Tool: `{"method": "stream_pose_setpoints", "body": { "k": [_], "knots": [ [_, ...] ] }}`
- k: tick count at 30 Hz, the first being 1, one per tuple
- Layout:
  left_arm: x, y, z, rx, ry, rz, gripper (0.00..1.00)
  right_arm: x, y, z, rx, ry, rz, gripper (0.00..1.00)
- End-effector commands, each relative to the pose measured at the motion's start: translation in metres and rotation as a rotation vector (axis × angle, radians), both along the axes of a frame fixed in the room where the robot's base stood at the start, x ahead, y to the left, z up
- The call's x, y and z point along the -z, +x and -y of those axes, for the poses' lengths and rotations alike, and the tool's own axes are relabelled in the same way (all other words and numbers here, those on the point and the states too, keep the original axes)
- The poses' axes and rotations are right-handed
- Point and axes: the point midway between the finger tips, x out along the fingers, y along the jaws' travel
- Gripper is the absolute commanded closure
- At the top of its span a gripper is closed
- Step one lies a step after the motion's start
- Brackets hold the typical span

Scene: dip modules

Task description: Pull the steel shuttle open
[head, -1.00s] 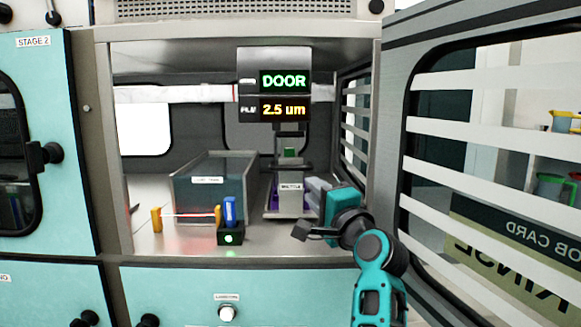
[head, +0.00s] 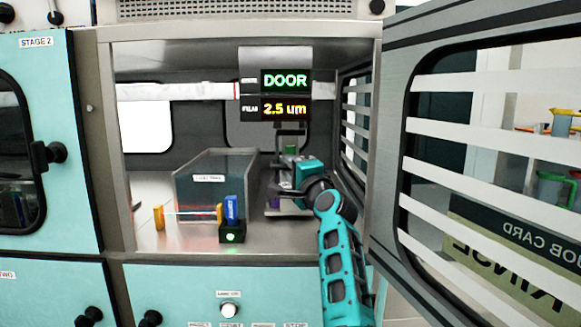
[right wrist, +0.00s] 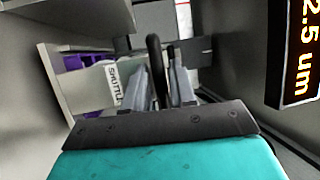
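The steel shuttle (head: 287,212) stands inside the open chamber, partly hidden behind my right gripper (head: 290,172). In the right wrist view its pale face labelled SHUTTLE (right wrist: 112,82) is left of the fingers, with purple parts behind. My right gripper (right wrist: 162,88) points into the chamber at the shuttle's front. Its two grey fingers look apart, with a dark upright handle bar (right wrist: 154,58) showing between them. I cannot tell whether either finger touches the bar. My left gripper is not in view.
A dark glass-sided tray (head: 208,190) stands left of the shuttle. A small block with a green light (head: 232,235) and a blue piece is at its front. A DOOR / 2.5 um display (head: 285,95) hangs above. The slatted door (head: 480,140) stands open at right.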

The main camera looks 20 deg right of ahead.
Motion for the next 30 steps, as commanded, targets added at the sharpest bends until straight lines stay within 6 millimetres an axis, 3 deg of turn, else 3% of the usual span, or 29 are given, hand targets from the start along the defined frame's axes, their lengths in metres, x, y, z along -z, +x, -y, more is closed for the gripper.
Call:
{"method": "stream_pose_setpoints", "body": {
  "k": [12, 20, 30],
  "knots": [
    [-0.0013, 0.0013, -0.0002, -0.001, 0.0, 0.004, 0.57, -0.0008, 0.0054, -0.0005, 0.001, 0.0, 0.0, 0.75],
    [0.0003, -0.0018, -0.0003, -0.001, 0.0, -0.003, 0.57, -0.0008, 0.0052, -0.0005, 0.001, 0.0, 0.0, 0.99],
    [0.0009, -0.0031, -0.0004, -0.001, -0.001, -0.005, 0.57, -0.0006, 0.0051, -0.0006, 0.001, 0.0, 0.0, 1.0]
  ]
}}
